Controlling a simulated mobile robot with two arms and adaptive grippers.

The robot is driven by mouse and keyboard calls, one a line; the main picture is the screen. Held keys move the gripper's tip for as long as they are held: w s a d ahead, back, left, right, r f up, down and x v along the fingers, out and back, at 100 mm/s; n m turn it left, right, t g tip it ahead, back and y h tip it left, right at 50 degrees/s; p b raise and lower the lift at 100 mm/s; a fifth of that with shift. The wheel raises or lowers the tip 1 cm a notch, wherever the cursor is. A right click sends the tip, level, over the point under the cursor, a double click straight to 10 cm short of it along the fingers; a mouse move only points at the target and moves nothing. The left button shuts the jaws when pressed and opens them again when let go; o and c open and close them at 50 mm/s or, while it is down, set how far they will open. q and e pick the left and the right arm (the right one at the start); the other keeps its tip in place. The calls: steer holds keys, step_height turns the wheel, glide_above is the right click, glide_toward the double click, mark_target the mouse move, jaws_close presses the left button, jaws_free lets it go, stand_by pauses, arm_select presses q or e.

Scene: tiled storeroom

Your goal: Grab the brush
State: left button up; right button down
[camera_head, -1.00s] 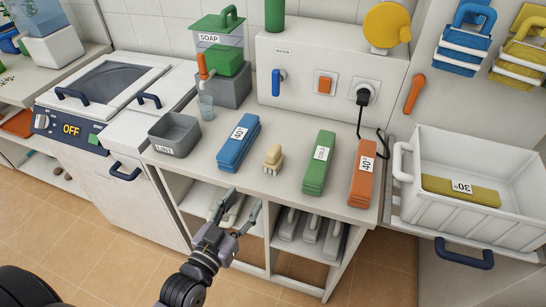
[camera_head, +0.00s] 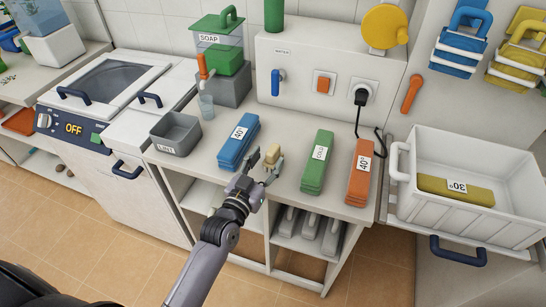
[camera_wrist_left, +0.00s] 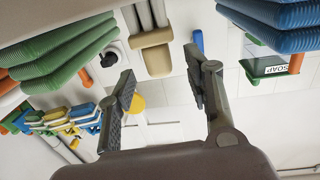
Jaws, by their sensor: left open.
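The brush (camera_head: 273,154), a small beige block, stands on the counter between the blue and green folded cloths. In the left wrist view the brush (camera_wrist_left: 155,52) shows upside down with its pale bristles, beyond and between my fingers. My left gripper (camera_head: 265,168) is open at the counter's front edge, its fingers close to the brush. In the wrist view the two fingers (camera_wrist_left: 162,88) are spread with nothing between their pads. Whether a finger touches the brush is unclear. My right gripper is not in view.
The blue cloth stack (camera_head: 238,142) stands close left of the gripper. The green stack (camera_head: 317,162) and orange stack (camera_head: 359,187) lie to the right. Switches and a plug are behind.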

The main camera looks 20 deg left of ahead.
mark_target(269, 155)
arm_select(q)
steer(key=w, duration=0.2)
steer(key=w+p, duration=0.1)
steer(key=w, duration=0.1)
steer(key=shift+d+r, duration=0.3)
steer(key=shift+r, duration=0.05)
steer(key=shift+w+f, duration=0.1)
steer(key=shift+w, duration=0.25)
steer(key=shift+s, duration=0.1)
steer(key=shift+c, duration=0.6)
jaws_close()
